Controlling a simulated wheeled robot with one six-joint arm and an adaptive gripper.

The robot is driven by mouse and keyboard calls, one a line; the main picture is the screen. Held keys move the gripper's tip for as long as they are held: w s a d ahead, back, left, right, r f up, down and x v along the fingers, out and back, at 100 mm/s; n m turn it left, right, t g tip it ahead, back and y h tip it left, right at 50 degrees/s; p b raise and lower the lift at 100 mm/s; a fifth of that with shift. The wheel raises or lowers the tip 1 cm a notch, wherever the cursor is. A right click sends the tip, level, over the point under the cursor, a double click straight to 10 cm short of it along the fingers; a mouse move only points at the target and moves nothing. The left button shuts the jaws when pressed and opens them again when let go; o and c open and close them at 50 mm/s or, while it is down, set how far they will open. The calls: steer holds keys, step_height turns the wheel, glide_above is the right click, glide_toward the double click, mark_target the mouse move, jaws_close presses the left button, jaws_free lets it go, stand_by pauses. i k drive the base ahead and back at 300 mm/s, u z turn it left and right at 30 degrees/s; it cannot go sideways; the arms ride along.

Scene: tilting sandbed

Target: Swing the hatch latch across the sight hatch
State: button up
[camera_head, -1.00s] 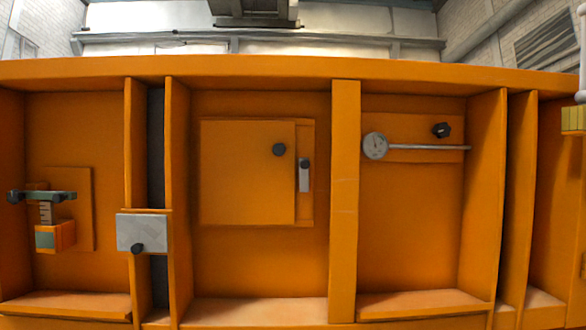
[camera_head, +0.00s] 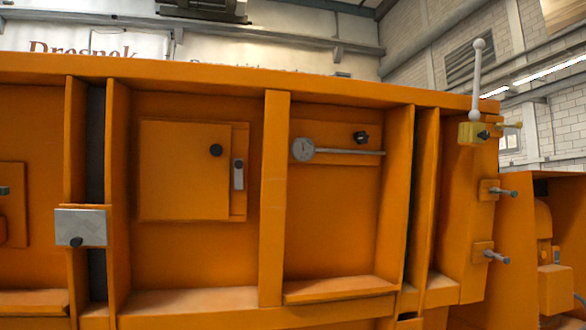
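The sight hatch (camera_head: 182,172) is a flat orange square door with a black round knob (camera_head: 216,150) near its upper right. It sits flush in its frame and looks closed. The hatch latch (camera_head: 238,174) is a small grey upright bar on the strip just right of the door, with a dark pivot at its top. It hangs straight down, beside the door edge and not across it. My gripper is not in view.
A grey plate with a black knob (camera_head: 80,227) sits left of the hatch. A round dial with a long rod (camera_head: 303,149) is to the right. A yellow block with a white ball-topped lever (camera_head: 476,80) stands at the right corner. Orange ribs stand out between the bays.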

mark_target(238, 163)
steer(key=z, duration=0.3)
steer(key=i, duration=0.85)
steer(key=u, duration=1.3)
